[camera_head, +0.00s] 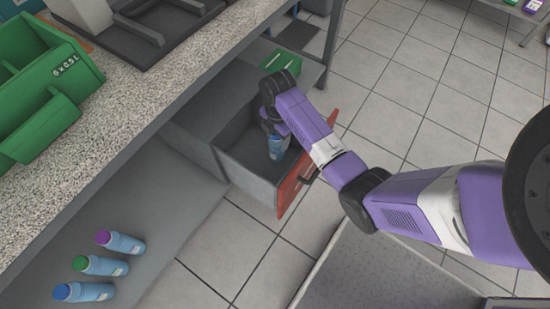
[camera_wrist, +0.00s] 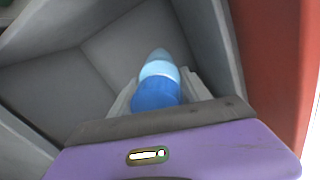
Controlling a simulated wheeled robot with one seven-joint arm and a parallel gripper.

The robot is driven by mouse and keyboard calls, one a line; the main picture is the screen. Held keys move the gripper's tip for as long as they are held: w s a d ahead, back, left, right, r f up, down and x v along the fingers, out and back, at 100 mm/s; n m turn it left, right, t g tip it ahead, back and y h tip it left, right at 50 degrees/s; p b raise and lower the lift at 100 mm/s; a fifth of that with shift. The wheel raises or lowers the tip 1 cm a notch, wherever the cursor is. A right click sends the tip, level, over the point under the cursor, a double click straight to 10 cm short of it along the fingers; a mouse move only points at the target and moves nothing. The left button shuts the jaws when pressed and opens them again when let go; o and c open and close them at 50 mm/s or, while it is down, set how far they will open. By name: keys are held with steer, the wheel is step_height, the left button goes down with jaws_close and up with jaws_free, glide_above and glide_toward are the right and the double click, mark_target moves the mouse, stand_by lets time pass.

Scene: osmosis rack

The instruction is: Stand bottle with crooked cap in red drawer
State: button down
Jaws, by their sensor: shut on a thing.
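A bottle (camera_head: 277,150) with a light blue body and a blue cap is inside the open drawer with the red front (camera_head: 297,183). In the wrist view the bottle (camera_wrist: 158,68) shows cap end nearest the camera, between the fingers of my gripper (camera_wrist: 158,98). My gripper is shut on it, and in the head view my wrist hides its top. The bottle looks about upright, low in the drawer; I cannot tell whether its base touches the floor. The grey drawer walls (camera_wrist: 45,85) surround it. Whether the cap is crooked is too small to tell.
Three blue bottles with purple (camera_head: 103,237), green (camera_head: 80,263) and blue (camera_head: 62,292) caps lie or lean on the lower shelf. A drawer with a green front (camera_head: 283,61) is behind. The countertop (camera_head: 150,95) overhangs at left, bearing green bins (camera_head: 45,80).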

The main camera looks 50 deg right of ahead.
mark_target(277, 156)
step_height(277, 156, down, 13)
steer(key=b, duration=0.4)
steer(key=shift+r, duration=0.15)
steer(key=c, duration=0.5)
jaws_free()
step_height(277, 156, up, 12)
steer(key=p, duration=0.4)
